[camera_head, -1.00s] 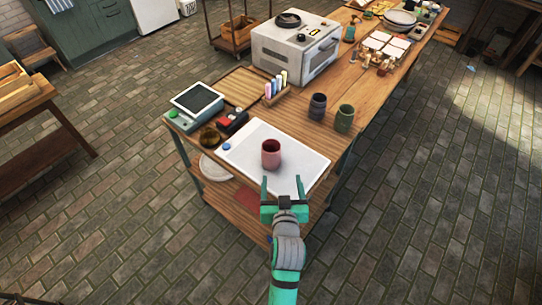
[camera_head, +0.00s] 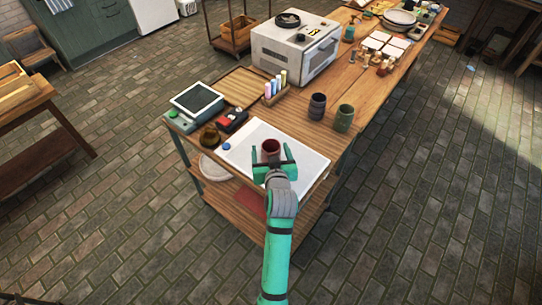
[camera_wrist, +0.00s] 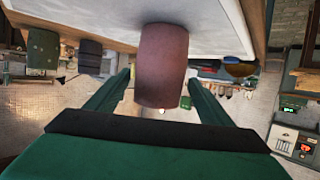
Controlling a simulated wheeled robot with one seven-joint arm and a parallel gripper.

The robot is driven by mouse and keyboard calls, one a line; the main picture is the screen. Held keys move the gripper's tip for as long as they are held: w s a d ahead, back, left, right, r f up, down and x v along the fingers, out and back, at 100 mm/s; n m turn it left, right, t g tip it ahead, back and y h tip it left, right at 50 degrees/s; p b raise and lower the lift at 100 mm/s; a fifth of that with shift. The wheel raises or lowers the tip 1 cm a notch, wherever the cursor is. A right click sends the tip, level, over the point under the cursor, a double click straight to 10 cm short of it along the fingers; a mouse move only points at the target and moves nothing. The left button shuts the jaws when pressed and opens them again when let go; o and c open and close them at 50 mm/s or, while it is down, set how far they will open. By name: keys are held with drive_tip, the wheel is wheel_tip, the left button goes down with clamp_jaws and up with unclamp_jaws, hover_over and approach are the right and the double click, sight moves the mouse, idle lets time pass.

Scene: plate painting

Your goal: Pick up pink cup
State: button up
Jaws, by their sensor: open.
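The pink cup (camera_head: 270,146) stands upright on a white board on the wooden table in the head view. My gripper (camera_head: 271,152) is at the cup, with one green finger on each side of it. In the wrist view the cup (camera_wrist: 162,65) appears between the two open fingers of my gripper (camera_wrist: 158,92), with gaps visible on both sides. The lower part of the cup is hidden behind my gripper in the head view.
The white board (camera_head: 308,160) lies at the table's near end. A dark cup (camera_head: 317,106) and a green cup (camera_head: 343,118) stand to the right behind it. A scale (camera_head: 196,101), a black and red object (camera_head: 232,120) and a white oven (camera_head: 296,50) stand left and behind.

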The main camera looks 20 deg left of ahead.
sight(270, 145)
drive_tip(key=x, duration=0.4)
drive_tip(key=shift+w, duration=0.15)
drive_tip(key=c, duration=1.5)
